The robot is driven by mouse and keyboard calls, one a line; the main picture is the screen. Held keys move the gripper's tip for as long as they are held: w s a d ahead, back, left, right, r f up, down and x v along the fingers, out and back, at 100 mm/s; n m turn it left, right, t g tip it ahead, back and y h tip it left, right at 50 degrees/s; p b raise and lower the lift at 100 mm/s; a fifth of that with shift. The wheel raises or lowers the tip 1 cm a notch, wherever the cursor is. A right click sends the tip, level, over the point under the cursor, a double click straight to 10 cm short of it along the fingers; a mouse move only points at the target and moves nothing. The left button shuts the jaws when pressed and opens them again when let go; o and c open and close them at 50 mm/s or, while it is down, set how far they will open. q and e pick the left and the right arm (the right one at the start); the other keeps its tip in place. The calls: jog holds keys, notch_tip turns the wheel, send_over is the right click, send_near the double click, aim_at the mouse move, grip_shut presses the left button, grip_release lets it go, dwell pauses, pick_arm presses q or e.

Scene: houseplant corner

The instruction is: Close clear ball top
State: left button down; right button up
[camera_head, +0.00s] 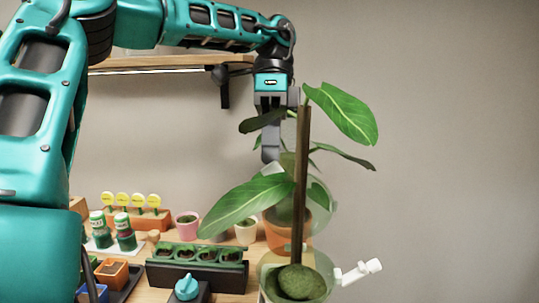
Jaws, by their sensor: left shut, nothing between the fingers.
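My left gripper (270,155) points down from the end of my teal arm, shut and empty. It is beside the upper part of a brown upright pole (302,150), among the leaves of a large green plant (340,115). A clear ball stands open at the front right. Its clear top (325,205) is raised behind the pole, below the gripper's fingers. Its lower half (266,285) holds a round green moss lump (299,282) at the pole's foot. I cannot tell whether the fingers touch the clear top. My right gripper is out of view.
A white nozzle-like piece (360,271) sticks out right of the ball. An orange pot (280,235) stands behind it. A wooden shelf (170,63) is above.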

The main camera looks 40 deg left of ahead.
pick_arm(q)
jog(key=shift+s+d+r, duration=0.2)
jog(key=shift+s+d, duration=0.3)
jog(key=shift+s, duration=0.1)
jog(key=shift+s+d+r, duration=0.15)
jog(key=shift+s+d, duration=0.3)
jog(key=shift+s, duration=0.1)
